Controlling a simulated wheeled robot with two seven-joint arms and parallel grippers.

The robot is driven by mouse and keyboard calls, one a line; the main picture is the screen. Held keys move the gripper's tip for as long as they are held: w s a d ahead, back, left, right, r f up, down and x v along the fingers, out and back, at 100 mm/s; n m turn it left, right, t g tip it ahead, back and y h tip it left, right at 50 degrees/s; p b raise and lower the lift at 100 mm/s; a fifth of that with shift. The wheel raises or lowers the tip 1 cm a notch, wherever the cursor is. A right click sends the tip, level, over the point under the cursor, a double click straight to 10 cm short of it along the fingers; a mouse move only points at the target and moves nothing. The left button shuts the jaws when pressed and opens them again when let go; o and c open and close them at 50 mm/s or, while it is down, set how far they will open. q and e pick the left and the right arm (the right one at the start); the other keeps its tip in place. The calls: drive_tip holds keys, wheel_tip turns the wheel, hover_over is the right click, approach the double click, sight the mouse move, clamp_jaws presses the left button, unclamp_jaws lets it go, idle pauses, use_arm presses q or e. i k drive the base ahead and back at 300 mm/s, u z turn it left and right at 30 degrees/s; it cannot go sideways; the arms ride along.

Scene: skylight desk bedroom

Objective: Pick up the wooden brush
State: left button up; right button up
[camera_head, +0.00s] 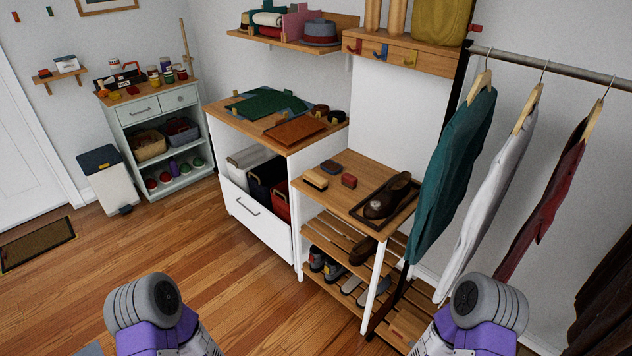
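A small tan block that looks like the wooden brush (315,179) lies on the wooden top (368,168) of the shoe bench, near its left front corner. It is small in the picture, so its bristles are hard to make out. Nothing covers it. Parts of both my arms show at the bottom edge, well in front of the bench. Neither of my grippers is in view.
A brown shoe (388,198) sits in a tray to the right. Hanging clothes (452,170) crowd the bench's right side. The wooden floor (235,285) in front is clear.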

sight(313, 179)
drive_tip(key=u, duration=0.9)
drive_tip(key=k, duration=1.2)
drive_tip(key=u, duration=1)
drive_tip(key=i, duration=0.7)
drive_tip(key=z, duration=0.4)
drive_tip(key=i, duration=1.95)
drive_tip(key=z, duration=1.05)
drive_tip(key=i, duration=1.45)
drive_tip(key=z, duration=1.3)
